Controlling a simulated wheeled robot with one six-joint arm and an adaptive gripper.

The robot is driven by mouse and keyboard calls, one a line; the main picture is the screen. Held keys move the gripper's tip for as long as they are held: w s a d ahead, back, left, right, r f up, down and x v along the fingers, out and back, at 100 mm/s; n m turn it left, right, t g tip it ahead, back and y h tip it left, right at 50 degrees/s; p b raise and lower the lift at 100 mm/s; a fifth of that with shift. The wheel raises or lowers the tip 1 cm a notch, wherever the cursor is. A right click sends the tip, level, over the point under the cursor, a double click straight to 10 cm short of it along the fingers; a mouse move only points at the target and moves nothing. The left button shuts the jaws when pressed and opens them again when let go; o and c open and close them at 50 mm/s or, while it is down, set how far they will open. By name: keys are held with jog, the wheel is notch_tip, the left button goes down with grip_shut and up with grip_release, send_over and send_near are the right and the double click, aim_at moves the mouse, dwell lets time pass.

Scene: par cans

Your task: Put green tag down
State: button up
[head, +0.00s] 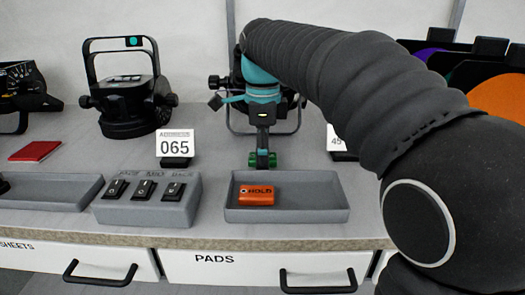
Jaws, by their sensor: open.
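A small green piece (272,160), likely the green tag, shows just behind the back rim of the grey tray, at the lower end of my gripper (263,150). The dark fingers point down in front of its middle, so its green shows on both sides. My gripper is open. I cannot tell whether the fingers touch the piece, or whether it rests on the bench. An orange block marked HOLD (256,195) lies in the grey tray (320,214).
A par can (128,105) stands at left; another (290,118) is partly hidden behind my arm. An address card 065 (175,143), a switch box (150,211) and a red pad (35,151) are on the bench. Drawers (235,268) are below. The tray's right side is free.

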notch_tip(320, 180, up, 12)
jog(key=p, duration=0.1)
jog(key=shift+r, duration=0.15)
dwell(0.4)
